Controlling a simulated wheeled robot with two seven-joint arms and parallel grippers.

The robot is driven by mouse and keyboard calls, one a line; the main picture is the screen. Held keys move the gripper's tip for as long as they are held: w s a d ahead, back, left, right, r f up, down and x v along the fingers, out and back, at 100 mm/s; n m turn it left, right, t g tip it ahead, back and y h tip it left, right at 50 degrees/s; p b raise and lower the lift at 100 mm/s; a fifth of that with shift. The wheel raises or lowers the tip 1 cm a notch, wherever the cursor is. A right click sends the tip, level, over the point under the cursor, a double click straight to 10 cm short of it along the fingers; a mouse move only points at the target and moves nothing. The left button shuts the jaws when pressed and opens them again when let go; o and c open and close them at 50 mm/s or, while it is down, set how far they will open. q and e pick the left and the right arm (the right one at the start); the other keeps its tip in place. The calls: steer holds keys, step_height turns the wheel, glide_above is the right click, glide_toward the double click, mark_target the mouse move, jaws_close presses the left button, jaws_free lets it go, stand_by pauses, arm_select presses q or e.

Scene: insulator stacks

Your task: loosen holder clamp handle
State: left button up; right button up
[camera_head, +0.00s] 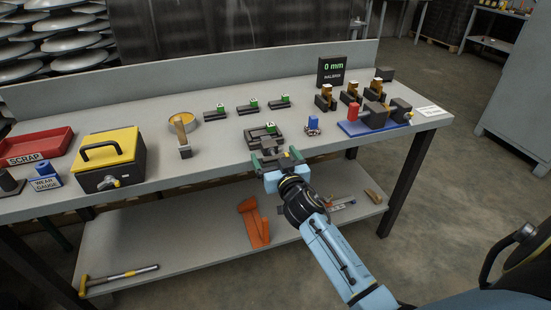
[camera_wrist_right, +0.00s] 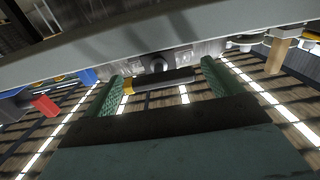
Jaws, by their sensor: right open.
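The clamp handle (camera_wrist_right: 170,78), a dark bar with a yellow end, shows between and just beyond the fingers. The fingers are open, not closed on it; I cannot tell whether a pad touches it. My left gripper is not in view.
A small blue-topped piece (camera_head: 314,123) stands right of the holder. A blue plate (camera_head: 352,131) with a red block lies further right. Left are a brush-like tool (camera_head: 183,139), a yellow-lidded box (camera_head: 105,155) and a red scrap tray (camera_head: 38,146). A lower shelf (camera_head: 190,252) lies beneath.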

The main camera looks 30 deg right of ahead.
steer(key=shift+c, duration=0.3)
steer(key=c, duration=0.9)
